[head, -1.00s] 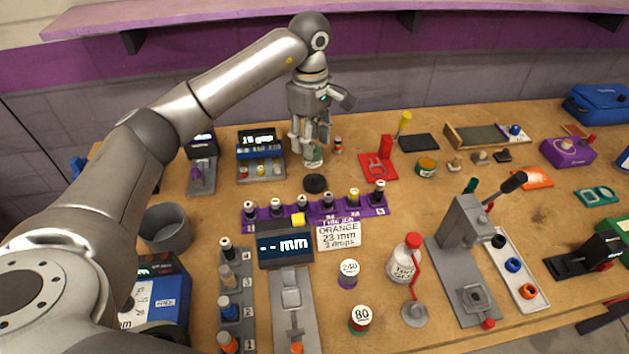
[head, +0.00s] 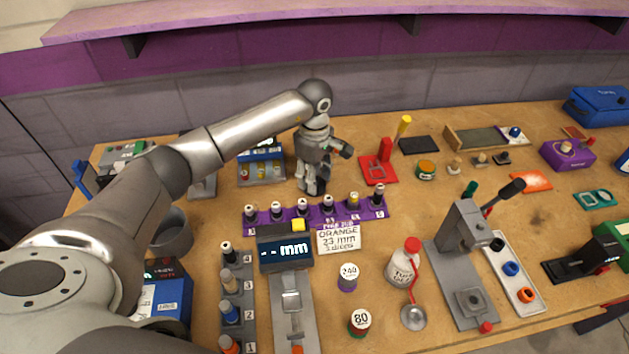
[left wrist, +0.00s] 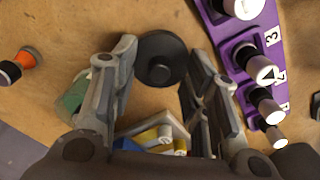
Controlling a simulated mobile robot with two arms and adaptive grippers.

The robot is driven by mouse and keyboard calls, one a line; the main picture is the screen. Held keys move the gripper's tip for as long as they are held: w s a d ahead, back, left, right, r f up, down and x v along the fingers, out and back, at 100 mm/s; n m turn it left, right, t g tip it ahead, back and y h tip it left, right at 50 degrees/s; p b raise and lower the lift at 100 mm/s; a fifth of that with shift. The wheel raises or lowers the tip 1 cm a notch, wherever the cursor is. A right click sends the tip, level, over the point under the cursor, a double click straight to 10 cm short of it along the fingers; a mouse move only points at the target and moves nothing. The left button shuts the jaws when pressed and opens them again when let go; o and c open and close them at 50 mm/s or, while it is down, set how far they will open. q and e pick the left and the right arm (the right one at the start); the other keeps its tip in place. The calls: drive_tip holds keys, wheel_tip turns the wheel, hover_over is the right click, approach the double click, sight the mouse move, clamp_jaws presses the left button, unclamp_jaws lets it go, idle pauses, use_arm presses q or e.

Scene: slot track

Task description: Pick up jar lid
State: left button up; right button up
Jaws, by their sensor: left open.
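The jar lid (left wrist: 161,58) is a round black disc with a raised centre, lying flat on the wooden bench. In the left wrist view it sits between the fingertips of my left gripper (left wrist: 164,50), with the fingers spread on either side. In the head view my left gripper (head: 313,190) points down just behind the purple rack and hides the lid. It is open and holds nothing. I cannot tell whether the fingers touch the lid. My right gripper is not in view.
The purple rack (head: 340,213) with several small bottles stands close in front of the gripper. A display stand with vials (head: 262,170) is at its left. A red stand (head: 379,172) is at its right. A greenish object (left wrist: 72,102) lies beside one finger.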

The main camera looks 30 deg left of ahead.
use_arm(q)
drive_tip(key=shift+f, duration=0.15)
clamp_jaws()
idle(0.4)
